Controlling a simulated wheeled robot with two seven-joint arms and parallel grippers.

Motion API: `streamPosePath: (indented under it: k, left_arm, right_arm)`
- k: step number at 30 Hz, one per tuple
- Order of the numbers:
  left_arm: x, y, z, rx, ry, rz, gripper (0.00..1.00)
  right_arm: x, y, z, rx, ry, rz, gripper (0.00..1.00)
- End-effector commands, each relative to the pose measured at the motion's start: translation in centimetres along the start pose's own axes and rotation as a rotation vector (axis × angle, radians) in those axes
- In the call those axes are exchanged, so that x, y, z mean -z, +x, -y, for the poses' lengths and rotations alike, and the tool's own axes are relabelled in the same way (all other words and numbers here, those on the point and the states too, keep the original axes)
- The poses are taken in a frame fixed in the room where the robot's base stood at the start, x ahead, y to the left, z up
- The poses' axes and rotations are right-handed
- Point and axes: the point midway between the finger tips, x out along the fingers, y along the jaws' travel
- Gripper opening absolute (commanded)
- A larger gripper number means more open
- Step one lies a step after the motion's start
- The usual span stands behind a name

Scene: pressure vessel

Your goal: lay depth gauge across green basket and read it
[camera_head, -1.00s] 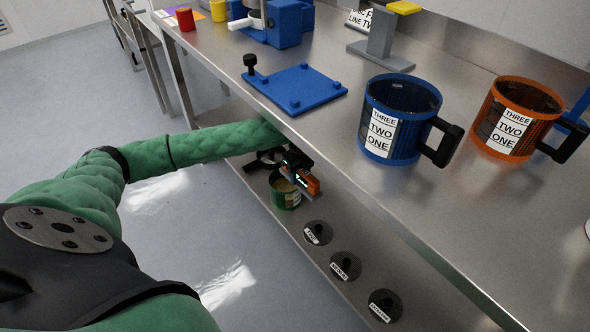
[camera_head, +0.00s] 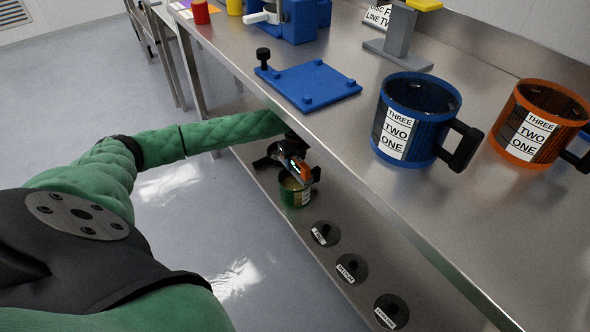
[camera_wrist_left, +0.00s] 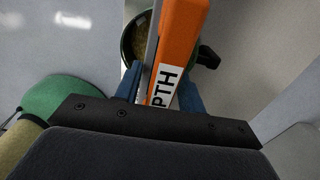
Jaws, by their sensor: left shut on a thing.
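The green basket (camera_head: 291,192) stands on the lower shelf under the bench in the head view. Its rim also shows behind the gauge in the left wrist view (camera_wrist_left: 127,42). My left gripper (camera_head: 296,170) is at the basket's top. In the left wrist view its blue fingers (camera_wrist_left: 160,92) are shut on the orange depth gauge (camera_wrist_left: 182,38), labelled "PTH" where visible. The gauge reaches over the basket's opening in that view. I cannot tell whether it touches the rim, and no reading is legible. My right gripper is not in view.
Several dark lids, including one (camera_head: 326,233), lie on the lower shelf (camera_head: 300,222) in front of the basket. The bench top (camera_head: 330,125) overhangs it. A blue basket (camera_head: 415,120), an orange basket (camera_head: 540,120) and a blue plate (camera_head: 308,85) are on the bench.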

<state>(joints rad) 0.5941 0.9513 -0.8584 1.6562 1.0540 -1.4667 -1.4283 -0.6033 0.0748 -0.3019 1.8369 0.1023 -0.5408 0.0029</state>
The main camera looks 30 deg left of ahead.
Motion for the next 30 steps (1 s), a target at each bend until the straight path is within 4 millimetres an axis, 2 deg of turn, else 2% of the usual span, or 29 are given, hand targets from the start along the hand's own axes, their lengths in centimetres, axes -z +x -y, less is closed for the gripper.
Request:
streamPosePath:
  k: [9,19,20,22,23,30]
  left_arm:
    - [0.1,3.5,0.0,0.000,0.000,0.000,0.12]
    - [0.0,3.9,0.0,-0.001,0.000,0.001,0.12]
    - [0.0,4.0,-0.1,-0.001,0.000,0.001,0.43]
    - [0.0,4.0,-0.1,-0.001,0.000,0.001,0.57]
    - [0.0,4.0,-0.1,-0.001,0.000,0.001,0.61]
    - [0.0,4.0,-0.1,-0.001,0.000,0.001,0.61]
  right_arm:
    - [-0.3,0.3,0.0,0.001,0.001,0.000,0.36]
    - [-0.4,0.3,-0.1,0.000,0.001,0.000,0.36]
    - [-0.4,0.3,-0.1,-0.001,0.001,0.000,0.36]
    - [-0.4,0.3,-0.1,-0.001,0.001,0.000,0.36]
    - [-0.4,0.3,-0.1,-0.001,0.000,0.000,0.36]
    - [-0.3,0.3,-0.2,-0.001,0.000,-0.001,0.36]
